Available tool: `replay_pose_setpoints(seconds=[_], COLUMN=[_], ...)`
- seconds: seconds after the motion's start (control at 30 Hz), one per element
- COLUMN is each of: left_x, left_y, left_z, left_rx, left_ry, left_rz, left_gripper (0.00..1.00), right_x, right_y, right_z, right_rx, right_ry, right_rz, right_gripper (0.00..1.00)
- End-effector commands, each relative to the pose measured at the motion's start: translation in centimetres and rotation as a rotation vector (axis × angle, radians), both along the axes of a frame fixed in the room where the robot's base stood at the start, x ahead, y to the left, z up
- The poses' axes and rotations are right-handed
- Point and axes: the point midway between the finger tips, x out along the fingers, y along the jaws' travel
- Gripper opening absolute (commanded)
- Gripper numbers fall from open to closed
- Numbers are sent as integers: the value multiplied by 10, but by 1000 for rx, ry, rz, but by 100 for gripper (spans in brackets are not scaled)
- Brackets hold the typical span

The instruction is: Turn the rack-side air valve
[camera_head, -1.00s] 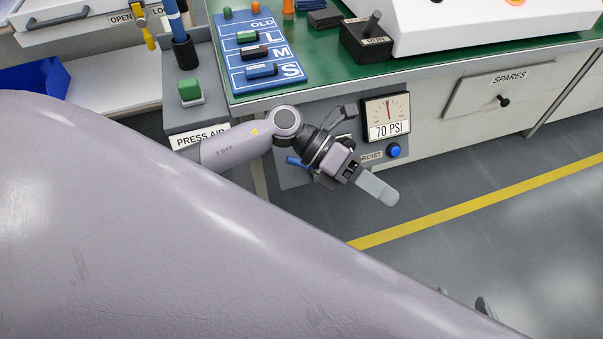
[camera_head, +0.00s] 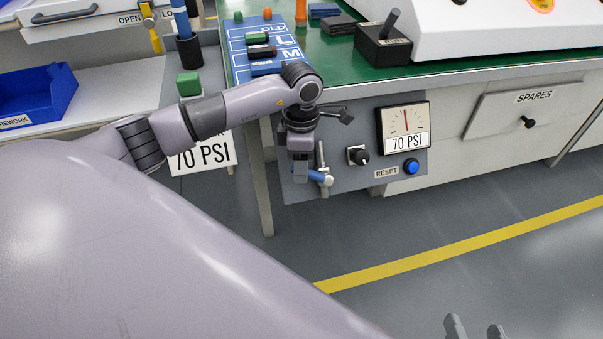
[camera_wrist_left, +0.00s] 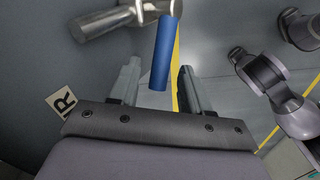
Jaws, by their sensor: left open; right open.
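The air valve has a blue handle (camera_head: 319,176) and a silver pipe body (camera_head: 325,182) on the grey panel under the bench. My left gripper (camera_head: 302,178) points down at the valve and partly hides it. In the left wrist view the blue handle (camera_wrist_left: 162,55) lies between the two open fingers of my left gripper (camera_wrist_left: 158,88), with space visible on both sides. The silver body (camera_wrist_left: 105,20) is beyond it at upper left. My right gripper (camera_head: 475,330) is open and empty at the bottom edge, away from the panel; only its fingertips show.
A bench leg (camera_head: 261,190) stands left of the panel. The floor in front (camera_head: 440,215) is clear.

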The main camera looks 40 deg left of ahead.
Motion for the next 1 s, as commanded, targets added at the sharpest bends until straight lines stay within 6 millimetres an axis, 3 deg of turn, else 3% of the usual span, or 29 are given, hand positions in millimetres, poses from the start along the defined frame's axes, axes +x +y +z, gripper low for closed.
replay_pose_setpoints(seconds=[0.03,0.2,0.47,0.5,0.63,1.0], left_x=[0,-1,-1,-1,-1,-2], left_y=[0,0,-1,-1,-1,5], left_z=[-10,-22,-23,-23,-23,-22], left_rx=[-1,-2,-2,-2,-2,3], left_ry=[1,1,-1,0,0,6], left_rz=[1,1,0,0,0,1], left_gripper=[47,47,47,44,2,0], right_x=[1,1,1,1,1,1], right_y=[2,5,6,6,6,6], right_z=[-3,-3,-2,-2,-2,-1], right_rx=[10,34,37,37,37,35], right_ry=[-1,3,4,4,4,3], right_rz=[3,9,10,10,10,9], right_gripper=[68,68,68,68,68,68])
